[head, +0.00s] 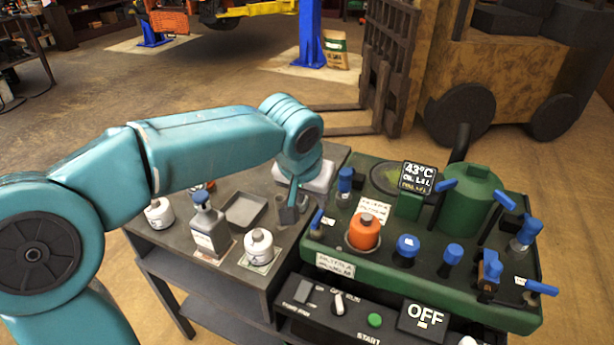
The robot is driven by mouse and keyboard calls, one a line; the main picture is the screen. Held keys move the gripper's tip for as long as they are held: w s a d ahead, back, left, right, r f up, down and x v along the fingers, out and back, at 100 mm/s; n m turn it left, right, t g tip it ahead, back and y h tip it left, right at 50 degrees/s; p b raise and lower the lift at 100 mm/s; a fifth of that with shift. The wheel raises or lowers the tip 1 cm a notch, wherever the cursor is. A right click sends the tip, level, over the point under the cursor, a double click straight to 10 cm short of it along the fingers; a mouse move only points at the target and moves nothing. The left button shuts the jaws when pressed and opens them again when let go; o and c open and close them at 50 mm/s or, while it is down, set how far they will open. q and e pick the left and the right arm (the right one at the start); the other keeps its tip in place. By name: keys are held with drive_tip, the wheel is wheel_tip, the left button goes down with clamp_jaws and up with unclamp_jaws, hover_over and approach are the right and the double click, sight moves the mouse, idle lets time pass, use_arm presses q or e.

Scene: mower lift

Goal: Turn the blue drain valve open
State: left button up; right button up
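Several blue handles and knobs stand on the green machine tray, and I cannot tell by label which is the drain valve. One blue lever (541,287) sticks out at the tray's right front corner. A small blue handle (317,218) is at its left edge, and a round blue knob (407,245) is near the front middle. My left gripper (290,213) points down over the grey table's right side, just left of the tray and the small blue handle. Its fingers are small and dark, so their opening is unclear. My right gripper is out of view.
The green tray (420,292) also carries an orange cap (364,231), a green tank (470,205) and a 43°C display (418,177). A control panel below shows OFF (424,317). White bottles (259,246) and a shallow grey tray (244,210) occupy the grey table.

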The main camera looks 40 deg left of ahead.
use_arm(q)
drive_tip(key=v, duration=0.6)
drive_tip(key=shift+r+p, duration=0.25)
drive_tip(key=shift+p, duration=0.1)
drive_tip(key=shift+s, duration=0.1)
